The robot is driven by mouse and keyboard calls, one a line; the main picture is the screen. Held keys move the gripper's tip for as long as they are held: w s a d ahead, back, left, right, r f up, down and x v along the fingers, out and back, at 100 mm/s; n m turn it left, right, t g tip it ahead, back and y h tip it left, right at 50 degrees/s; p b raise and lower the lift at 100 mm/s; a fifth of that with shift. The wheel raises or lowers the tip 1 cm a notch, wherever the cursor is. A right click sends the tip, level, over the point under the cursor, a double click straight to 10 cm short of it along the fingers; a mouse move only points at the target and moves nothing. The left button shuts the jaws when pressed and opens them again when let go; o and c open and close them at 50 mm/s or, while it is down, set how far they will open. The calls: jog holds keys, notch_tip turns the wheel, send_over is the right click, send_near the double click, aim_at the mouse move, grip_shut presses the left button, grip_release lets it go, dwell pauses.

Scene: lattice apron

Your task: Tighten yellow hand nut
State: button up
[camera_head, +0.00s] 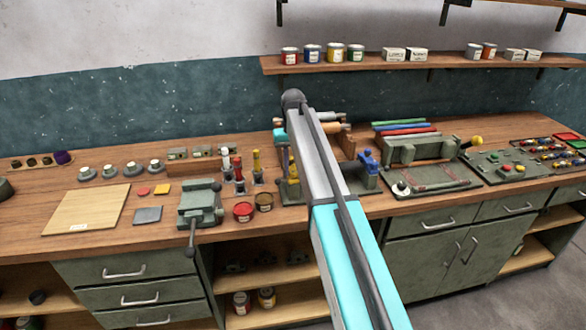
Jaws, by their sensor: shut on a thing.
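A yellow part (293,166) stands on a green metal stand (291,191) near the middle of the bench. It looks like the yellow hand nut, but my arm covers much of it, so its seating is unclear. My arm reaches up over the bench from the lower right, and a cyan part of it shows just above the stand. My gripper's fingers are hidden behind the arm, so their contact with the nut does not show.
A blue part on a green stand (368,160) is just right of my arm. A wooden board (88,209) lies at left. A shelf (420,63) with tins hangs above.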

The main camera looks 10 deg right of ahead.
aim_at(293, 171)
dwell(0.3)
jog(key=o, duration=1.1)
jog(key=shift+c, duration=0.2)
jog(key=shift+r, duration=0.1)
notch_tip(293, 171, up, 14)
jog(key=p, duration=0.7)
jog(key=shift+f, duration=0.2)
